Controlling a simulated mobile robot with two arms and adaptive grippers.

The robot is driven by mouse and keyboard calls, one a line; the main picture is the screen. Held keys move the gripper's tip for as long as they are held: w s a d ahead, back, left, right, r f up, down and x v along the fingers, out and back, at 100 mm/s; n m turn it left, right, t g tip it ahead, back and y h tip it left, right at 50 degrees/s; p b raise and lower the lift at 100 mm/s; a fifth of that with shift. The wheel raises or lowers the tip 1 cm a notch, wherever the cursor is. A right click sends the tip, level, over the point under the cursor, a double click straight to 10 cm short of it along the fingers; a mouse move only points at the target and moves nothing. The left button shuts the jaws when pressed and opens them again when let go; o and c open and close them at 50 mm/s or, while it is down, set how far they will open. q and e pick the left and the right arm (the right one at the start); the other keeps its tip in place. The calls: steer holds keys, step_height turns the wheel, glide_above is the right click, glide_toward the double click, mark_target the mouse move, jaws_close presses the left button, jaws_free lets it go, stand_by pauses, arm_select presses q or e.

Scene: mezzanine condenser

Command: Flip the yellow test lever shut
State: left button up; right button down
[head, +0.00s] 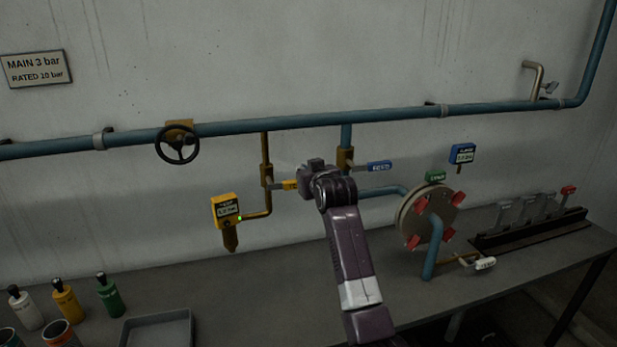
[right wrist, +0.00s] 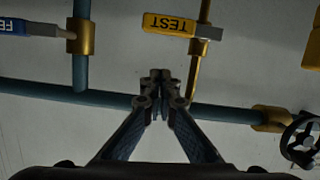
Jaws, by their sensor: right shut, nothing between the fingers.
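The yellow test lever (head: 289,185) sticks out to the right from a brass valve (head: 266,176) on a thin vertical brass pipe. It lies level, crosswise to the pipe. In the right wrist view the lever (right wrist: 168,24) shows upside down with the word TEST, near the top. My right gripper (right wrist: 160,78) is shut and empty, with a visible gap in the picture between its fingertips and the lever. In the head view my right gripper (head: 308,175) is just right of the lever's end, and its wrist hides the fingertips. My left gripper is not in view.
A blue-handled lever (head: 376,166) is close to the right of my gripper. A yellow gauge (head: 226,211) hangs at the left, and a black handwheel (head: 177,145) sits on the blue main pipe (head: 230,127). A round flange (head: 414,215) stands at the right. Bottles and a tray (head: 157,318) are on the bench.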

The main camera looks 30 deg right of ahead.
steer(key=shift+b+v, duration=0.6)
steer(key=shift+v, duration=1.7)
steer(key=shift+r, duration=0.1)
steer(key=shift+d, duration=0.1)
